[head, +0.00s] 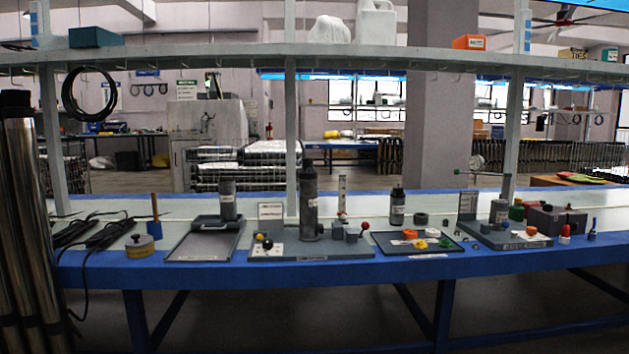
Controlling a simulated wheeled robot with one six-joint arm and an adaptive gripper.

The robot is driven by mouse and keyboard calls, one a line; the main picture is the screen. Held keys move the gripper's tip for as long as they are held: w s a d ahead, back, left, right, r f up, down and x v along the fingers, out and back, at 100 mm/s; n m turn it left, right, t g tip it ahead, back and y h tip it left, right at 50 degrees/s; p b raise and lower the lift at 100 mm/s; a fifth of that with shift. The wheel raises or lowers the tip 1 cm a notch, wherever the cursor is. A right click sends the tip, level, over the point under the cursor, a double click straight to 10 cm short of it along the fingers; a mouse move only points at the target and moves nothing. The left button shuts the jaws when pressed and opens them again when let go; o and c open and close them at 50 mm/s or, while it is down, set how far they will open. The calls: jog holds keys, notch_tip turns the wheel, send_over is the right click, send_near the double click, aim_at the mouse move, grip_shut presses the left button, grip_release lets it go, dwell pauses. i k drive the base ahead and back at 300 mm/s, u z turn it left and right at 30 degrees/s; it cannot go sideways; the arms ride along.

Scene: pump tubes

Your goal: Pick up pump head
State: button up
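I cannot tell for sure which part is the pump head. A tall dark grey cylinder with a pale label (308,205) stands upright on a grey base board (340,251) near the middle of the bench. A shorter dark cylinder (228,207) stands at the back of a grey tray (203,247) to its left. A small dark bottle (397,207) stands behind the black tray to the right. A grey labelled cylinder (499,212) stands further right. All of these are upright and untouched. My gripper is not in view.
The blue-edged bench (200,273) spans the view. A black tray (425,251) holds orange, yellow and green parts. Black cables (95,232) lie at left, beside a yellow round piece (140,244). Shiny tubes (25,220) stand at far left. A shelf (250,54) crosses above.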

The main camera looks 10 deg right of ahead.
aim_at(308, 172)
jog(key=u, duration=0.7)
jog(key=i, duration=0.4)
jog(key=u, duration=0.75)
jog(key=i, duration=1.8)
jog(key=z, duration=1.25)
jog(key=i, duration=0.65)
jog(key=z, duration=0.5)
